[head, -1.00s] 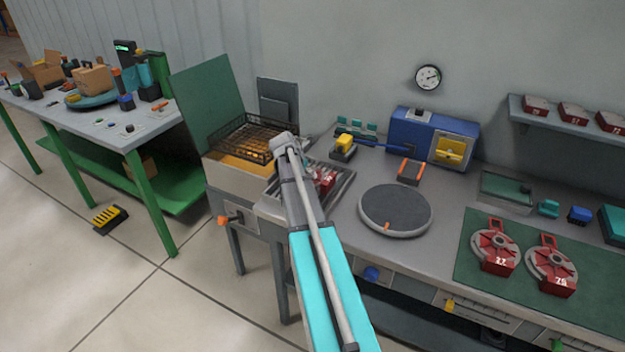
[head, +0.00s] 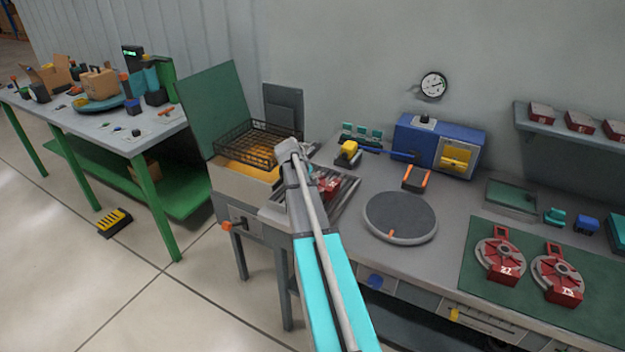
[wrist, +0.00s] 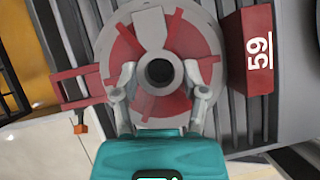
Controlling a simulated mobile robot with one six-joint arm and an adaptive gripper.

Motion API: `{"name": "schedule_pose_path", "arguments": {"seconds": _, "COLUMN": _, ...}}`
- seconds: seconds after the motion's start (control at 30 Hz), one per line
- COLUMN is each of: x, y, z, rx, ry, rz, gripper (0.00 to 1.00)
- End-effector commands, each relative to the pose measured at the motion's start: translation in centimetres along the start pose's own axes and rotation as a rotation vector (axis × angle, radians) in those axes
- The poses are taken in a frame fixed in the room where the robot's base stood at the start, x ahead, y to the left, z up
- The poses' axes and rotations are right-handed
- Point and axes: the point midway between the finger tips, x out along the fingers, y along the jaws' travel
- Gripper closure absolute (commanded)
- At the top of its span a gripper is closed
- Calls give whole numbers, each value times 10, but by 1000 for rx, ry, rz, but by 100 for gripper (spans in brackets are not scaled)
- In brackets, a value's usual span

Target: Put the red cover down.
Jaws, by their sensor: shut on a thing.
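The red cover (wrist: 250,55), red and grey and marked 59, fills the middle of the wrist view. My gripper (wrist: 161,78) has its two fingers closed on the grey hub at the cover's centre. Dark grey bars of a slatted rack (wrist: 80,30) show behind the cover. In the head view, part of the red cover (head: 329,186) shows just right of my arm, over the slatted rack (head: 346,194). My fingers are hidden there behind my arm. I cannot tell whether the cover touches the bars.
A wire basket (head: 258,143) stands left of the rack. A round grey turntable (head: 400,216) and an orange-handled holder (head: 417,178) are on the right. Two similar red covers, 27 (head: 502,261) and 75 (head: 562,283), lie on a green mat (head: 478,297).

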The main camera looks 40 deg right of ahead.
Motion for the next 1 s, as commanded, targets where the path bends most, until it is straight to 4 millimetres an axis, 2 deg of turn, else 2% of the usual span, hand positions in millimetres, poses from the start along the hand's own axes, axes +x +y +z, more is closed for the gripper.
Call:
{"name": "schedule_pose_path", "arguments": {"seconds": 0.27, "x": -10, "y": 0, "z": 7, "rx": -1, "ry": -2, "rz": -1, "gripper": 100}}
{"name": "schedule_pose_path", "arguments": {"seconds": 0.57, "x": -31, "y": -1, "z": 19, "rx": -2, "ry": -2, "rz": -1, "gripper": 100}}
{"name": "schedule_pose_path", "arguments": {"seconds": 1.0, "x": -84, "y": -30, "z": 21, "rx": -2, "ry": -2, "rz": -1, "gripper": 100}}
